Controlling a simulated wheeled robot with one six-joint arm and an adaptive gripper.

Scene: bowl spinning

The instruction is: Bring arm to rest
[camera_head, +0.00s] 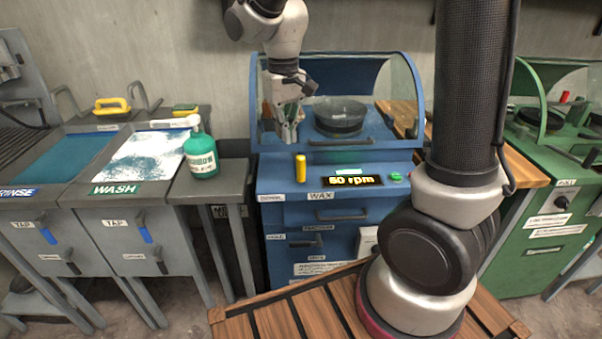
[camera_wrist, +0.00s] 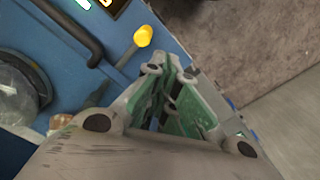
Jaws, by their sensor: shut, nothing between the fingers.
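My gripper (camera_head: 289,132) hangs from my raised arm above the front left part of the blue wax machine (camera_head: 400,157), pointing down. Its fingers are together and hold nothing. In the wrist view my gripper (camera_wrist: 172,72) shows its green-lined fingers meeting near a yellow-topped lever (camera_wrist: 142,37), apart from it. That yellow lever (camera_head: 300,168) stands upright on the machine's front in the head view. A dark round bowl (camera_head: 340,117) sits on the machine under the clear curved hood, right of my gripper. The display (camera_head: 352,180) reads 50 rpm.
Rinse (camera_head: 60,160) and wash (camera_head: 140,165) basins stand at the left. A green bottle (camera_head: 201,152) stands on the ledge between the wash basin and the blue machine. A yellow brush (camera_head: 112,106) lies behind the basins. A green machine (camera_head: 540,215) is at the right.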

